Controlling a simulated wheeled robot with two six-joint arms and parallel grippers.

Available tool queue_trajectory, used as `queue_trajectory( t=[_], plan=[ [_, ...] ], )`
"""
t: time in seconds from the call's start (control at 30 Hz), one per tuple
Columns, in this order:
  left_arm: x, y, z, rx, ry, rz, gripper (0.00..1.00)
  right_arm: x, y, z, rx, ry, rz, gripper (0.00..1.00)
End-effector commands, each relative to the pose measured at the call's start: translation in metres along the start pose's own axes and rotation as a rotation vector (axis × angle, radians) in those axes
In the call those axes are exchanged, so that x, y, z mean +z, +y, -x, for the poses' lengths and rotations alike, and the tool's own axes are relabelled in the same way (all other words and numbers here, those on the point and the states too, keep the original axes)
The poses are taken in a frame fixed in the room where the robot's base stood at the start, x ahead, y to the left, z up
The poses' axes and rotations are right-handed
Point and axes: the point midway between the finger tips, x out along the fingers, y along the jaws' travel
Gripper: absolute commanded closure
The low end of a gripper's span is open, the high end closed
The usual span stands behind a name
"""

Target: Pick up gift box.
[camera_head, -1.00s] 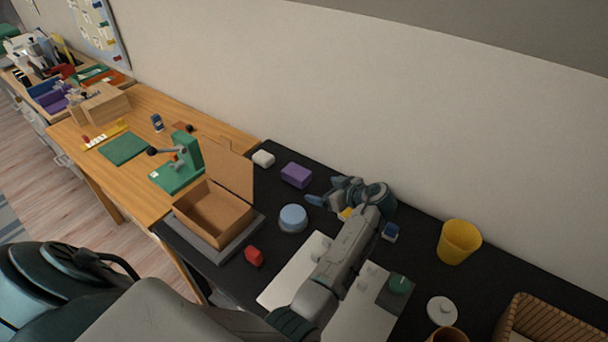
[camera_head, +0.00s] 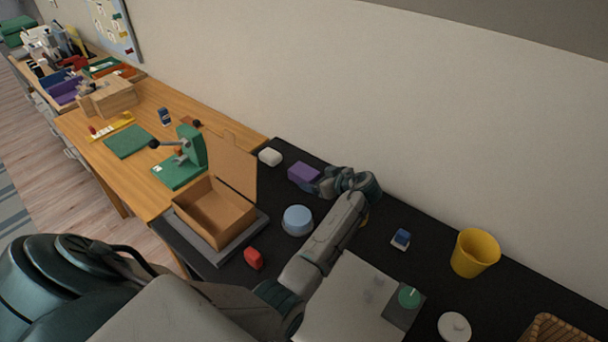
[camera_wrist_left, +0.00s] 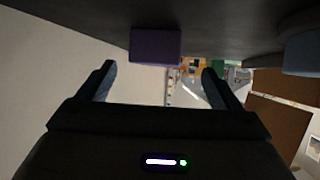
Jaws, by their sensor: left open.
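A small purple box (camera_head: 304,172), which I take to be the gift box, sits on the black table top toward the wall. It also shows in the left wrist view (camera_wrist_left: 155,46), ahead of the two fingers and roughly between them. My left gripper (camera_head: 318,187) is just to the right of the box in the head view, low over the table. Its fingers (camera_wrist_left: 161,84) are apart with nothing between them. Whether a fingertip touches the box I cannot tell. My right gripper is not in view.
An open cardboard box (camera_head: 216,213) stands left on a grey slab. A light blue round tub (camera_head: 297,221) and a red piece (camera_head: 253,258) lie nearer. A yellow cup (camera_head: 475,253) stands right.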

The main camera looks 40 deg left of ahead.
Motion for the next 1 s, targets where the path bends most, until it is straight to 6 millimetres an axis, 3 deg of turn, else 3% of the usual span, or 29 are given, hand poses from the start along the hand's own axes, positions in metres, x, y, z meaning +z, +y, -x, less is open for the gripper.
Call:
queue_trajectory(
  t=[0.27, 0.4, 0.6, 0.8, 0.83, 1.0],
  plan=[
    [-0.009, 0.000, -0.015, 0.001, 0.001, 0.001, 0.14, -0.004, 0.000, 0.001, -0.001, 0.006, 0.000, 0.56],
    [-0.019, 0.000, -0.032, -0.001, 0.003, 0.001, 0.14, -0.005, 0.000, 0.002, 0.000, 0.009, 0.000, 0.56],
    [-0.015, 0.000, -0.059, 0.000, 0.000, 0.000, 0.14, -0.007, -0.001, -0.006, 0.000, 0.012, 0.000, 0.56],
    [-0.016, 0.000, -0.059, 0.001, 0.000, 0.001, 0.14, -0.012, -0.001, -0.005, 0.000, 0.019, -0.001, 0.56],
    [-0.016, 0.000, -0.059, 0.001, 0.000, 0.001, 0.16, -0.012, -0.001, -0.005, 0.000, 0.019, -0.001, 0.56],
    [-0.016, 0.000, -0.059, 0.001, 0.000, 0.001, 0.49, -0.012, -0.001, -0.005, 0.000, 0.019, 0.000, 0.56]
  ],
)
